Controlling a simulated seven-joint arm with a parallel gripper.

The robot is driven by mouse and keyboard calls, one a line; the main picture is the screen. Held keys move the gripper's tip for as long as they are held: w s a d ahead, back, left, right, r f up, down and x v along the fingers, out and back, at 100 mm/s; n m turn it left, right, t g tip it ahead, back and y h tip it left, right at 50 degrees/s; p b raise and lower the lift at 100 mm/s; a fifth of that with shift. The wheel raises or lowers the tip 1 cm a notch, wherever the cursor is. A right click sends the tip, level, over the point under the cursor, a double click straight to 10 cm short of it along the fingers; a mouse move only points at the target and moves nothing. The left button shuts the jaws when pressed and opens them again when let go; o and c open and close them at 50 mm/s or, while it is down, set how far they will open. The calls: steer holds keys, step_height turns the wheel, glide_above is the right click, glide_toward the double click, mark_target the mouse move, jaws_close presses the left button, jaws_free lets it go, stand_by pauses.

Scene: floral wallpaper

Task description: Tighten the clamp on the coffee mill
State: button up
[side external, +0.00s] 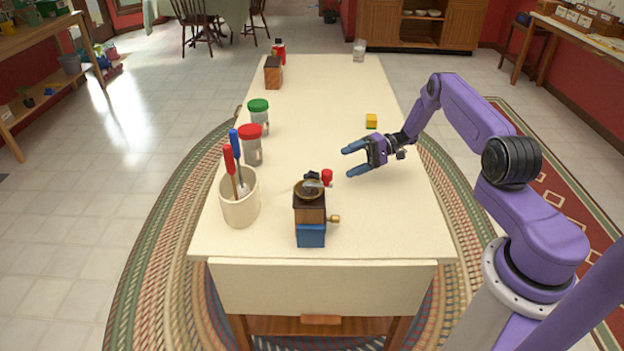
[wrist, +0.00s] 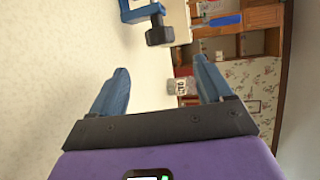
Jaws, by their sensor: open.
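The coffee mill (side external: 310,213) stands upright near the table's front edge, with a brown wooden body, a blue lower part, a round top and a brass knob on its right side. A small black part and a red knob (side external: 327,176) show just behind its top. In the wrist view a blue bracket-like piece (wrist: 133,14) and a black knob (wrist: 159,32) show at the top; I cannot tell for sure that they are the clamp. My gripper (side external: 348,161) is open and empty above the table, behind and right of the mill, apart from it; its blue fingers (wrist: 160,68) frame nothing close.
A cream crock (side external: 240,207) with red- and blue-handled tools stands left of the mill. Red-lidded (side external: 251,148) and green-lidded (side external: 259,117) jars are behind it. A yellow block (side external: 371,120) lies behind my gripper. The table's right front is clear.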

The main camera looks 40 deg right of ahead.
steer(key=x, duration=1.3)
steer(key=shift+w+a, duration=0.15)
steer(key=shift+a, duration=0.05)
steer(key=c, duration=1)
